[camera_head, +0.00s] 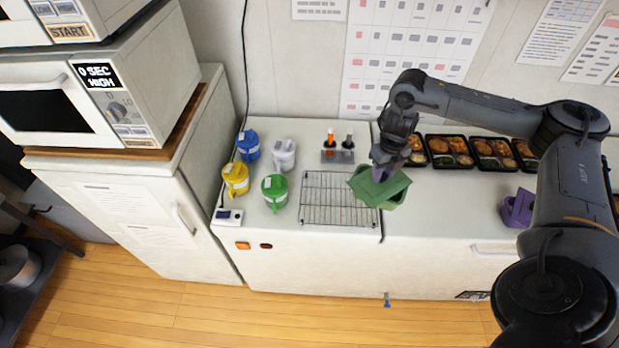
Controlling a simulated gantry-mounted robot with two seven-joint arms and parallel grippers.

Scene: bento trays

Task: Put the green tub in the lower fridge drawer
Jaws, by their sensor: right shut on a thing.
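My right gripper (381,176) is shut on the green tub (392,192). The tub is tilted, in front of the right edge of the wire rack (340,205). I cannot tell whether the tub touches the counter. The gripper hides part of its far side. A white fridge-like cabinet (130,210) with a vertical handle (186,219) stands at the left under the microwave, its door shut. No open drawer shows. My left gripper is out of view.
Bento trays (450,153) line the back right, and a purple container (517,208) stands at the right.

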